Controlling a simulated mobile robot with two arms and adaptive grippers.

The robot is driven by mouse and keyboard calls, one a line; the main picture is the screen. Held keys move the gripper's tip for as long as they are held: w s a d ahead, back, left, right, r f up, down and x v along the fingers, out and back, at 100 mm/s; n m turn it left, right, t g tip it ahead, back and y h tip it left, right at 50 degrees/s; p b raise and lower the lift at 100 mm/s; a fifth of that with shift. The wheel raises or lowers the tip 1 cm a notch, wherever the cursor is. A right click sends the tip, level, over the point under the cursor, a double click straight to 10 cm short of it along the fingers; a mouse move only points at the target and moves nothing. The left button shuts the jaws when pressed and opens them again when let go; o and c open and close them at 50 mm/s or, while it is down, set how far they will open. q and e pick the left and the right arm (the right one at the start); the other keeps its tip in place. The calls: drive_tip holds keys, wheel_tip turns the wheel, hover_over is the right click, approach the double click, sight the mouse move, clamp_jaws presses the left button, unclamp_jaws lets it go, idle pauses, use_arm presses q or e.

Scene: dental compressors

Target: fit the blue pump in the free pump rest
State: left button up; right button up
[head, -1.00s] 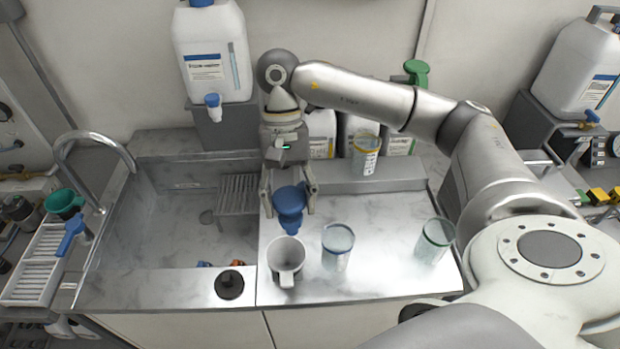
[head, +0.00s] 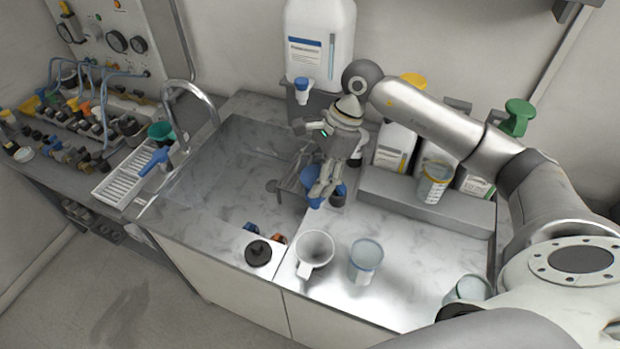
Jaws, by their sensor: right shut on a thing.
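The blue pump (head: 313,188) has a rounded body and a narrow lower end. My right gripper (head: 328,184) is shut on it above the sink's right edge, and the fingers hide part of it. It looks clear of the counter, but I cannot tell the exact height. A blue-handled piece (head: 155,161) lies at the white slatted rack left of the sink. I cannot make out which spot is the free pump rest. My left gripper is not in view.
The sink (head: 225,185) has a curved tap (head: 205,100). A white mug (head: 314,250), a clear cup (head: 366,260) and a black knob (head: 258,253) stand near the front. Jugs stand behind. A crowded bench (head: 85,115) with hoses and gauges is at left.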

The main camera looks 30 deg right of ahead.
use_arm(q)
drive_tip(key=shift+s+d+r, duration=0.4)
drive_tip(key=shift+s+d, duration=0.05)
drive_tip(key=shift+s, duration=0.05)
use_arm(e)
drive_tip(key=w+d+f+m+t+h, duration=0.2)
drive_tip(key=w+d+f+m+t, duration=0.2)
drive_tip(key=d+m, duration=0.5)
drive_tip(key=shift+m+h, duration=0.3)
drive_tip(key=shift+m, duration=1.3)
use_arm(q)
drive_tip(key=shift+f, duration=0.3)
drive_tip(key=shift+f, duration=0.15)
use_arm(e)
drive_tip(key=shift+f, duration=0.2)
use_arm(q)
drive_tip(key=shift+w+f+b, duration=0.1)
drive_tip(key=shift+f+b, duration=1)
drive_tip(key=shift+b, duration=0.25)
use_arm(e)
drive_tip(key=shift+f, duration=1.2)
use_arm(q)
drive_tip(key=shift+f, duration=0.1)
